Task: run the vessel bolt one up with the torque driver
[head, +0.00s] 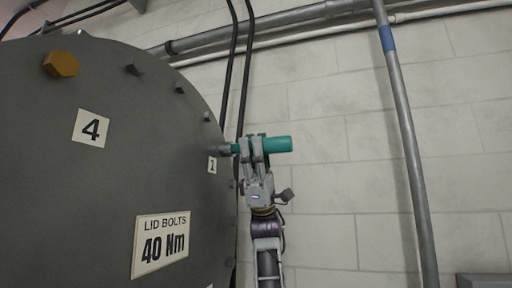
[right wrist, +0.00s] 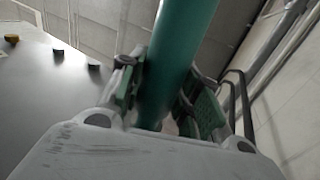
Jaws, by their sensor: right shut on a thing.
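The torque driver (head: 277,144) is a teal cylinder with a grey tip. My right gripper (head: 254,146) is shut on it and holds it about level, its tip pointing left at the vessel's edge beside the "1" label (head: 212,165). The tip meets or nearly meets the bolt spot there; bolt one itself is hidden, and I cannot tell whether they touch. In the right wrist view the teal driver (right wrist: 178,60) runs between the green-padded fingers. The grey vessel lid (head: 150,160) fills the left of the head view. My left gripper is not in view.
The lid carries an orange bolt (head: 61,64) near the "4" label (head: 91,128), several small dark bolts along its rim, and a "LID BOLTS 40 Nm" sign (head: 160,244). A grey pipe (head: 408,140) runs down the block wall at the right. Black cables hang behind the gripper.

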